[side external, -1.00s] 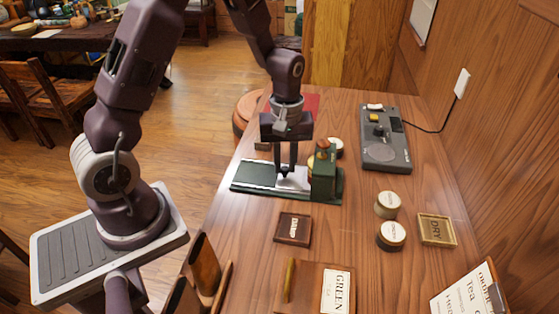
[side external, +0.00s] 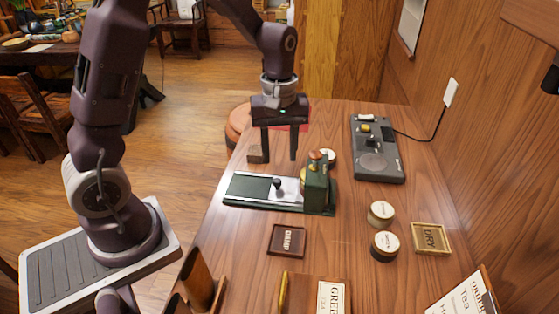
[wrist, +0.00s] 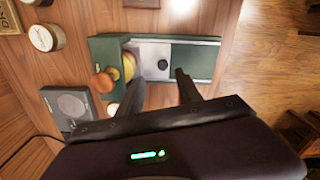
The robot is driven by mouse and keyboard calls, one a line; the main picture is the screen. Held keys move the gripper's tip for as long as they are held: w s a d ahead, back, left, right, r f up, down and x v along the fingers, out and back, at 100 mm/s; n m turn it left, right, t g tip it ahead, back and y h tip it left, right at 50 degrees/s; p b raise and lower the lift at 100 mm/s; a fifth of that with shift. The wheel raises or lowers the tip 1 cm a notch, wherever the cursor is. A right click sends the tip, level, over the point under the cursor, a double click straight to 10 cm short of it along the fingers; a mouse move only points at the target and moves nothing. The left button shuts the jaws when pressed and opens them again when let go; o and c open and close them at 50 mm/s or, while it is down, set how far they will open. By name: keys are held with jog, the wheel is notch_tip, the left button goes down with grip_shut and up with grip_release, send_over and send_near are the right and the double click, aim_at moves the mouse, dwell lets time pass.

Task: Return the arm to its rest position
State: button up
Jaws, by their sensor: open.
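My gripper (side external: 279,160) is open and empty, its two fingers wide apart and pointing down above the table. It hangs over the far side of a dark green press (side external: 318,192) with a long base and a metal slide plate. A small black knob (side external: 277,184) stands on the plate, below and apart from the fingertips. In the wrist view my gripper (wrist: 160,80) shows both dark fingers, with the black knob (wrist: 162,64) visible between and beyond them. A round yellowish piece (wrist: 128,67) shows partly at the press housing.
A grey scale-like device (side external: 377,150) with a cord stands at the back right. Round tins (side external: 386,245), a DRY tray (side external: 431,238), a DAMP tray (side external: 287,241) and a GREEN box (side external: 333,298) stand nearer. A wooden holder (side external: 198,280) is at the front left.

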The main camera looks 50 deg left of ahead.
jog(key=s+d+r+m+t, duration=0.2)
jog(key=s+r+m, duration=0.4)
jog(key=s, duration=0.3)
jog(key=s+d+r+m+t, duration=0.3)
jog(key=s+r+m, duration=0.3)
jog(key=s+r, duration=0.2)
jog(key=shift+s+d+r+t, duration=0.2)
jog(key=shift+s+d+t, duration=0.1)
jog(key=shift+s, duration=0.9)
